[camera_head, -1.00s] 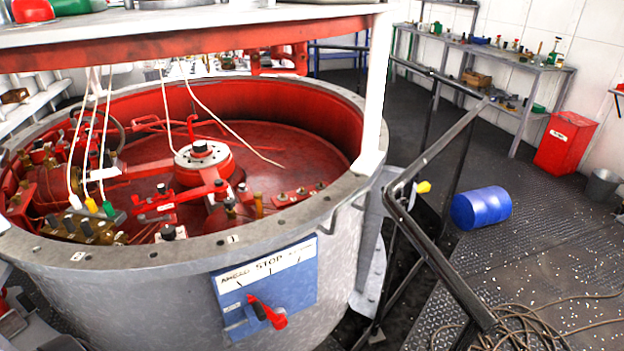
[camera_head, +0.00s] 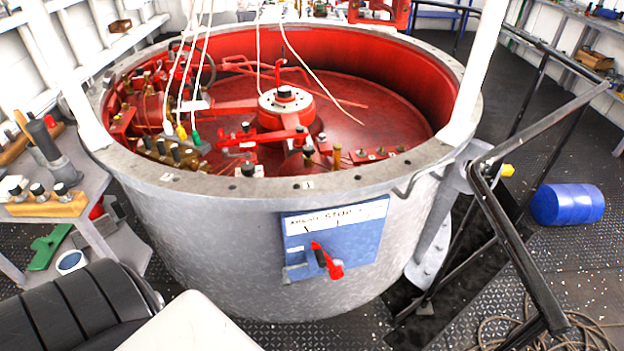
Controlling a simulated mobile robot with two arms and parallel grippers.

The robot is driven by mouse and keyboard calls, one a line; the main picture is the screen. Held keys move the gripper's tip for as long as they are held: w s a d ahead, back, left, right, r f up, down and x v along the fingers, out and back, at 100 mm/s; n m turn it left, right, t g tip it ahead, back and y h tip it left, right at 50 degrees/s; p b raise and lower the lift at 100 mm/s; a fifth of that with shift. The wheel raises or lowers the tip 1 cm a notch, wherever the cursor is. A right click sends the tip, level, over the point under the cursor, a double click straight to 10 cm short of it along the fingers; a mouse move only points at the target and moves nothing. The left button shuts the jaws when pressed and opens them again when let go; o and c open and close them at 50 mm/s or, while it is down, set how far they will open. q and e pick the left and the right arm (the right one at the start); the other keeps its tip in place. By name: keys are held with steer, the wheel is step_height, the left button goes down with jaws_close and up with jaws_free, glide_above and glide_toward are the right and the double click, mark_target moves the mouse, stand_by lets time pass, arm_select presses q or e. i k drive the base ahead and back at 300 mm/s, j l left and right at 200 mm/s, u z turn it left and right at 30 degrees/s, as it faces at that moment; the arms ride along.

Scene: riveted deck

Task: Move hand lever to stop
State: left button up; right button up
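The hand lever (camera_head: 334,269) has a red handle and a dark middle part. It is mounted on a blue plate (camera_head: 362,243) on the outside of the grey round drum (camera_head: 210,235). A white label strip (camera_head: 335,216) along the plate's top reads AHEAD on the left and STOP in the middle; its right end is too small to read. The lever's narrow red upper end points up and left, toward the AHEAD side, and its thicker red end is at lower right. Neither of my grippers is in view.
A black railing (camera_head: 520,255) runs along the right of the drum. A blue barrel (camera_head: 567,204) lies beyond it, and coiled rope (camera_head: 540,335) lies at lower right. A bench (camera_head: 90,190) with tools stands at left. The drum's front before the plate is unobstructed.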

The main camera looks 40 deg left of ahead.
mark_target(324, 260)
steer(key=u, duration=1)
